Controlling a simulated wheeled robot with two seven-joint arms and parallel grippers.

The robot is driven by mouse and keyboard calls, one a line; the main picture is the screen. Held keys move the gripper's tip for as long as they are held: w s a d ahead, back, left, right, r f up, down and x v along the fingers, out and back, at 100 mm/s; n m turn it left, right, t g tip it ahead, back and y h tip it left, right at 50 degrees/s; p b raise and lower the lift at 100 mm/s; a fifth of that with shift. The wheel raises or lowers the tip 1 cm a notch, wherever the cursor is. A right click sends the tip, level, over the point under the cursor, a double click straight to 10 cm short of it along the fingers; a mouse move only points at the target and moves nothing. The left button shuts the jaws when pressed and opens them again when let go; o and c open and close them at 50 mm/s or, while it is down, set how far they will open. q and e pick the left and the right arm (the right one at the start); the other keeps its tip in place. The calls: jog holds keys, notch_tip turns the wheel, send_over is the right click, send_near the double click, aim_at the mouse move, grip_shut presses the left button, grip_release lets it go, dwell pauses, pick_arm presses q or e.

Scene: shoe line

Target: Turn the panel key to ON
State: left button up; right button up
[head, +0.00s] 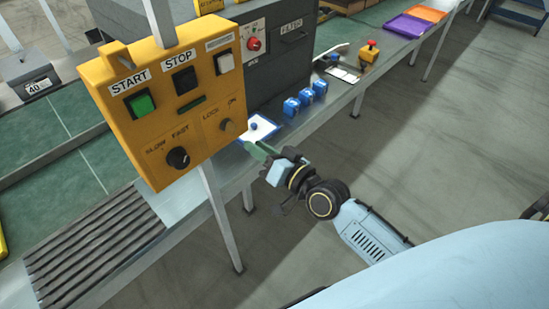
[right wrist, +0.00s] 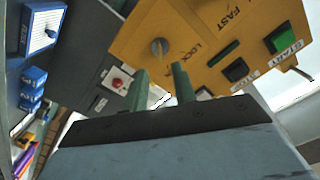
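The yellow control panel (head: 165,110) hangs at the left in the head view and fills the upper right of the right wrist view (right wrist: 215,50). Its key switch (head: 226,125), a small grey round piece, sits below the words LOCK and ON. It also shows in the right wrist view (right wrist: 158,47), with its ridge roughly along the picture's vertical. My right gripper (head: 252,148) is just right of and below the key in the head view. In the right wrist view its green fingers (right wrist: 160,80) are apart and empty, with the key beyond the gap. My left gripper is not in view.
A black SLOW/FAST knob (head: 178,157), a green START button (head: 141,104) and a black STOP button (head: 185,80) share the panel. A grey machine (head: 285,55) stands behind.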

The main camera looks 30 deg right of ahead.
jog(key=v, duration=0.5)
dwell(0.4)
jog(key=s+d+f+n+g+h+b, duration=0.1)
jog(key=s+d+f+g+h, duration=0.2)
jog(key=f, duration=0.9)
jog(key=s+f+g+b, duration=0.15)
jog(key=s+f, duration=0.25)
jog(key=f, duration=0.8)
jog(key=s+d+f+n+g+h+b, duration=0.15)
jog(key=s+f+g, duration=0.25)
jog(key=f, duration=0.8)
jog(key=s+f+n+g+h, duration=0.1)
jog(key=s+f+g, duration=0.2)
jog(key=s+f, duration=0.6)
jog(key=s+f+n+g+b, duration=0.1)
jog(key=s+f+g, duration=0.3)
jog(key=s+f, duration=0.5)
jog(key=s+n, duration=0.1)
jog(key=s, duration=0.8)
jog(key=shift+f+h, duration=0.35)
jog(key=shift+f, duration=0.05)
jog(key=shift+o, duration=0.3)
jog(key=shift+d+g, duration=0.15)
jog(key=shift+g, duration=0.1)
